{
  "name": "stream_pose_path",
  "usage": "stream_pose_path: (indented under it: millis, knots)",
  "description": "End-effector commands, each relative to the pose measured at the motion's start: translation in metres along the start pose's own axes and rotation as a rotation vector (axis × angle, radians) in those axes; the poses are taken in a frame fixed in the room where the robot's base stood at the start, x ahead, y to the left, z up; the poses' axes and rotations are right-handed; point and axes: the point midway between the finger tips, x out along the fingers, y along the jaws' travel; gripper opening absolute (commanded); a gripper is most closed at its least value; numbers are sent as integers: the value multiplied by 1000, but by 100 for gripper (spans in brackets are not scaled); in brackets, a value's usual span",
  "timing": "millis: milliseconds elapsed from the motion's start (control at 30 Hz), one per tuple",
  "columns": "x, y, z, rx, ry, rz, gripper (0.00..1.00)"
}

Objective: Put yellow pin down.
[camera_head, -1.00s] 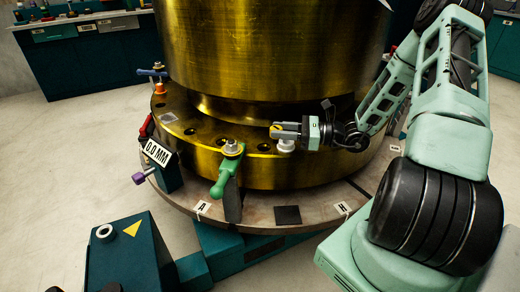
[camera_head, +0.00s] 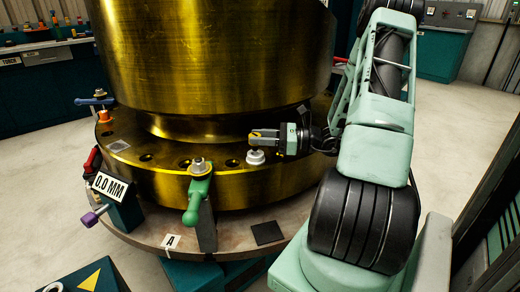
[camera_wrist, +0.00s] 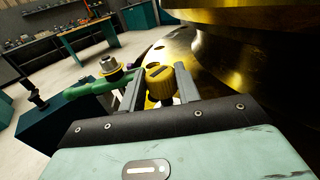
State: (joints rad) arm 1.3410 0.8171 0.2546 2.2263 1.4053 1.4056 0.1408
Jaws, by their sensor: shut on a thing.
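The yellow pin (camera_wrist: 160,78) shows its round, ridged yellow head in the wrist view, between the two fingers of my gripper (camera_wrist: 160,88). In the head view my gripper (camera_head: 264,137) is low over the brass flange (camera_head: 235,185), right of the green clamp, and a bit of yellow shows at its fingers. A pale round collar (camera_head: 255,157) is just below the fingers at the flange's top face. I cannot tell whether it belongs to the pin. The pin's lower end is hidden, so whether it sits in a hole is unclear.
The large brass cylinder (camera_head: 210,60) rises behind my gripper. A green clamp (camera_head: 198,195) stands at the flange's front edge. Open holes (camera_head: 184,163) lie left of the gripper. A 0.0 MM gauge (camera_head: 110,187) and a dark square plate (camera_head: 267,233) are near the rim.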

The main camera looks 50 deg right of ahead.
Motion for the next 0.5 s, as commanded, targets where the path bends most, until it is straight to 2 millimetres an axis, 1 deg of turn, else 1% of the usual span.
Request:
stream_pose_path:
  millis: [33,100,167,500]
  knots:
    - [0,0,-11,3,-1,0,0]
    - [0,0,-22,4,-1,0,0]
    - [0,0,-28,2,-1,0,0]
    - [0,0,-30,1,0,0,0]
